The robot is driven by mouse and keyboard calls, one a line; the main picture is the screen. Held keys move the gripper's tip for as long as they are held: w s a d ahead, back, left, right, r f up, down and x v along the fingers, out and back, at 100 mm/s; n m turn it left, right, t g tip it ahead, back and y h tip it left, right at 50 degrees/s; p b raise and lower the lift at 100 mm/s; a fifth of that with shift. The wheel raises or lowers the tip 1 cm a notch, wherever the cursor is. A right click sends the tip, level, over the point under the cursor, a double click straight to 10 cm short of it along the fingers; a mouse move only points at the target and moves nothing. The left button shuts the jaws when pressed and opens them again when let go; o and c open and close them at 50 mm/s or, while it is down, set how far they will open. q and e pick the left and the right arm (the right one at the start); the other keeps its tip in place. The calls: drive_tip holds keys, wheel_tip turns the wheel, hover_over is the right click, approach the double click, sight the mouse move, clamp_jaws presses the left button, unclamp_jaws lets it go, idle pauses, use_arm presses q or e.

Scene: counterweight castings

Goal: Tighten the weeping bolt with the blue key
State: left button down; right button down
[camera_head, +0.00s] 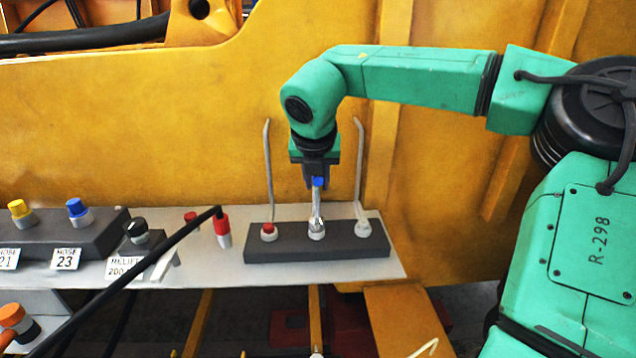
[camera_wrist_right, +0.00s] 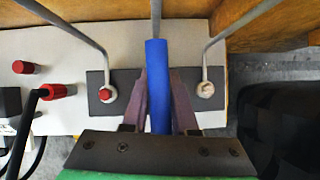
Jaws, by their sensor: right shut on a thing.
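My right gripper (camera_head: 317,180) is above the middle of a dark block and shut on the blue key (camera_head: 318,183). The key's blue handle (camera_wrist_right: 158,85) fills the space between the fingers in the right wrist view. In the head view a silver shaft runs down from the handle to the middle fitting (camera_head: 316,229), apparently meeting it; I cannot tell whether it is seated. A red-topped fitting (camera_head: 268,232) is left of it and a pale fitting (camera_head: 362,229) right of it. I cannot make out which bolt weeps. My left gripper is out of view.
The dark block (camera_head: 330,252) sits on a pale shelf (camera_head: 225,275) before a yellow panel. Thin grey pipes (camera_head: 267,170) rise on both sides of my gripper. A red connector with a black hose (camera_head: 222,230), a relief knob (camera_head: 136,231) and labelled hose fittings stand left.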

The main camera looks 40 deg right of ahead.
drive_tip(key=shift+r, duration=0.1)
drive_tip(key=shift+w+d+r+p, duration=0.1)
drive_tip(key=shift+w+r+p, duration=0.05)
drive_tip(key=shift+r+p, duration=0.3)
drive_tip(key=shift+w+d+r+p, duration=0.1)
drive_tip(key=shift+r+p, duration=0.25)
drive_tip(key=shift+r, duration=0.15)
drive_tip(key=shift+r+p, duration=0.9)
drive_tip(key=shift+r, duration=0.8)
